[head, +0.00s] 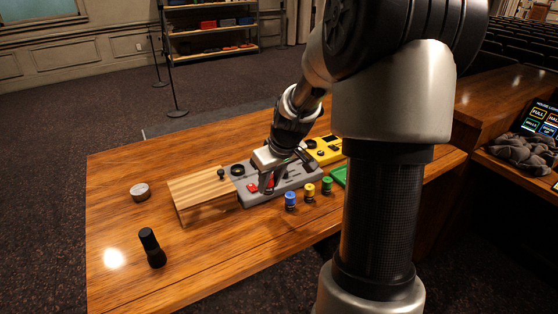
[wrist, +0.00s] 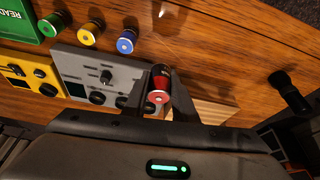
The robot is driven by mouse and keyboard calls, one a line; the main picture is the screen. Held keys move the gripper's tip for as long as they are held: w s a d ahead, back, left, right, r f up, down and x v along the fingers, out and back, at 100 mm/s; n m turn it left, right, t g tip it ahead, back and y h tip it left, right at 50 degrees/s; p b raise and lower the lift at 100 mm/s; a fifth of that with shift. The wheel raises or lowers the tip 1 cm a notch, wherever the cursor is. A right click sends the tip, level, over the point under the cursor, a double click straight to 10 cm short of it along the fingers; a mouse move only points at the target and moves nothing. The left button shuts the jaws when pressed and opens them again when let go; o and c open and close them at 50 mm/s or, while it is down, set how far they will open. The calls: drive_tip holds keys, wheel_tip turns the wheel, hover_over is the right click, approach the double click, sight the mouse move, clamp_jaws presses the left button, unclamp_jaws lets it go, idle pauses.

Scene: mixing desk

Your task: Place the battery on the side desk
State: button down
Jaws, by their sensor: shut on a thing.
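My gripper (head: 267,184) is shut on a red and black battery (wrist: 160,88) in the wrist view, with a finger on each side of it. In the head view the battery shows only as a bit of red between the fingers, at the grey device (head: 246,201) on the wooden desk (head: 120,235). I cannot tell whether it touches the device. A lower wooden surface (head: 495,165) on the right, beyond my arm, looks like the side desk. My arm hides part of the space between.
Blue (head: 290,201), yellow (head: 309,192) and green (head: 327,186) cylinders stand in front of the devices. A yellow device (head: 325,152) is behind. The right surface bears dark cloth (head: 525,148) and a lit screen (head: 541,122).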

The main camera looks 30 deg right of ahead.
sight(279, 224)
drive_tip(key=shift+s+a+f+m+h+b, duration=0.1)
drive_tip(key=shift+a+m+h+b, duration=0.2)
drive_tip(key=shift+m, duration=0.4)
drive_tip(key=shift+s+d+r+m+h+b, duration=0.15)
drive_tip(key=shift+r+m+h+b, duration=0.2)
drive_tip(key=shift+m, duration=0.45)
drive_tip(key=shift+f, duration=0.2)
wheel_tip(279, 224, down, 9)
drive_tip(key=shift+d+f+b, duration=0.1)
drive_tip(key=shift+f+b, duration=0.1)
drive_tip(key=shift+b, duration=1)
drive_tip(key=shift+f, duration=0.25)
drive_tip(key=c, duration=1.4)
unclamp_jaws()
drive_tip(key=shift+r, duration=0.1)
drive_tip(key=shift+c, duration=0.2)
